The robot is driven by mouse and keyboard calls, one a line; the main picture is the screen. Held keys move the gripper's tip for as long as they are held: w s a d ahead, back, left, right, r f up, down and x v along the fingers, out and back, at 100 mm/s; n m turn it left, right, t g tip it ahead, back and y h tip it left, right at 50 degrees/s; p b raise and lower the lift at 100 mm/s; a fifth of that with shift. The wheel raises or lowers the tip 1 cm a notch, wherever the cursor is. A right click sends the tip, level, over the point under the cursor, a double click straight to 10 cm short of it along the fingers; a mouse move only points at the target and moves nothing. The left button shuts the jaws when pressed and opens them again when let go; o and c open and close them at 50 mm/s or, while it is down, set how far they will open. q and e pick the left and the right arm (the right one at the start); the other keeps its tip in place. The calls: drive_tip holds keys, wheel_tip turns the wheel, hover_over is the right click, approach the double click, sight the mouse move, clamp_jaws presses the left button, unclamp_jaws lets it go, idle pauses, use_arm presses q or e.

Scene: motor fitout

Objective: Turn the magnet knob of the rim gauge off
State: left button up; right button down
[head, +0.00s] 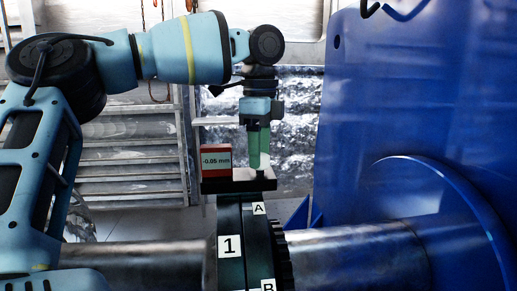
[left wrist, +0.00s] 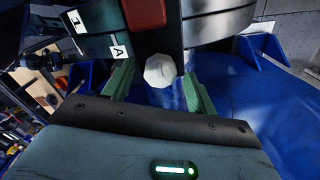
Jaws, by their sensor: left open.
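The rim gauge (head: 217,158) is a red-edged box with a display reading "-0.05 mm", on a black base on top of the dark coupling (head: 231,262). In the left wrist view its red part (left wrist: 145,12) shows at the top, and the pale faceted magnet knob (left wrist: 160,70) faces the camera. My left gripper (head: 260,160) points down beside the gauge's display, over the right part of its base. Its green fingers (left wrist: 158,92) are open, one on each side of the knob, with visible gaps. The knob is mostly hidden by the fingers in the head view. My right gripper is not in view.
A metal shaft (head: 350,255) runs from the coupling into a large blue housing (head: 415,110) on the right. Another shaft (head: 140,266) lies to the left. Metal steps (head: 130,150) stand behind. The coupling bears labels 1, A and B.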

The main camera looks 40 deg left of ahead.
use_arm(q)
drive_tip(key=shift+f, duration=0.3)
drive_tip(key=c, duration=1)
